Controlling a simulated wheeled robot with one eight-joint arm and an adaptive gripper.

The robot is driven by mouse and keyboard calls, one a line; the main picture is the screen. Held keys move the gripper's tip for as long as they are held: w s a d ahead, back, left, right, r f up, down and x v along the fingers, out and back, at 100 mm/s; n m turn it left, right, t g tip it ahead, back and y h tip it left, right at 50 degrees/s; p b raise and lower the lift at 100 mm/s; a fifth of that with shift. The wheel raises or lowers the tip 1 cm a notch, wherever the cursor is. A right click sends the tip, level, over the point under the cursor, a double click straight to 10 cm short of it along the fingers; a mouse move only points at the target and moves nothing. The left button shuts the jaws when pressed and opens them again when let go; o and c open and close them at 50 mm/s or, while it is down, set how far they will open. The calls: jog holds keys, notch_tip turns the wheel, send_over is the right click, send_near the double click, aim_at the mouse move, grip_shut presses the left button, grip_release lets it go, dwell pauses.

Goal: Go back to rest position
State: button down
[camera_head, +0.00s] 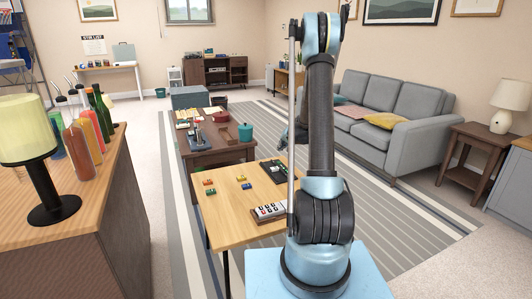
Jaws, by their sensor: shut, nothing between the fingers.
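My blue and dark grey arm stands upright from its light blue base in the centre right of the head view. Its upper part is folded, and my gripper (284,140) shows only in part, as a small dark shape just left of the arm's long link. It is shut and empty, apart from any object and above the far right part of the near wooden table (228,222). The rest of the gripper is hidden behind the arm.
The near table holds small coloured blocks (209,186), a dark tray (271,172) and a grey-white device (269,211). A darker table (215,153) stands behind. A bar counter (60,220) with bottles and lamp is left; a grey sofa (388,110) is right, beyond open striped rug.

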jog(key=s+a+r+n+g, duration=0.1)
jog(key=s+r, duration=0.4)
jog(key=s, duration=0.4)
jog(key=s+a+r+n+g+h, duration=0.1)
jog(key=s+r, duration=0.3)
jog(key=s, duration=0.5)
jog(key=s+a+r+n+g, duration=0.1)
jog(key=s+r, duration=0.4)
jog(key=s, duration=0.3)
jog(key=s+d+f+g+h, duration=0.1)
jog(key=s+f, duration=0.1)
jog(key=s, duration=1.3)
jog(key=s+d+f+n+g+h, duration=0.1)
jog(key=s+f+g, duration=0.1)
jog(key=s, duration=1.3)
jog(key=shift+s+f+h, duration=0.15)
jog(key=shift+f+h, duration=0.15)
jog(key=shift+f, duration=0.25)
